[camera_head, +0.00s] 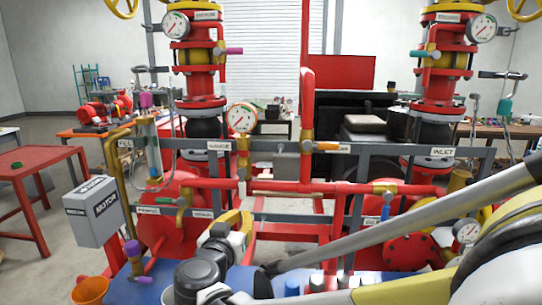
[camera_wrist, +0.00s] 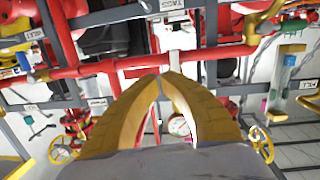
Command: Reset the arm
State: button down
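My gripper (camera_wrist: 161,77) shows in the wrist view as two curved yellow fingers whose tips come together, with nothing seen held between them. In the head view my arm reaches in from the lower right and folds back at dark joints in the bottom middle. The gripper is low in front of the pump skid there, partly hidden by the wrist. The skid's red pipework (camera_head: 307,100) and grey frame rail (camera_head: 270,146) stand beyond it. The wrist view looks at the skid upside down, with a red pipe (camera_wrist: 110,67) behind the fingertips.
A grey motor box (camera_head: 94,212) stands at the left, near an orange bucket (camera_head: 90,291) and a red table (camera_head: 38,170). Gauges (camera_head: 242,118) and coloured valve handles (camera_head: 386,212) stick out from the pipes. A blue surface lies under my arm. Open floor shows at the far left.

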jog(key=s+d+f+g, duration=0.2)
jog(key=s+d, duration=0.1)
jog(key=d, duration=0.4)
jog(key=s+d+f+g+h, duration=0.1)
jog(key=s+d+g, duration=0.15)
jog(key=d, duration=0.45)
jog(key=s+d+f+g, duration=0.2)
jog(key=s+d, duration=0.1)
jog(key=d, duration=0.5)
jog(key=s+d+f+g+y, duration=0.1)
jog(key=s+d+f, duration=0.1)
jog(key=s, duration=0.6)
jog(key=s+d+f+n+g+y+b, duration=0.1)
jog(key=s+f, duration=0.3)
jog(key=s, duration=0.4)
jog(key=shift+d+g+y, duration=0.35)
jog(key=shift+d+y, duration=0.45)
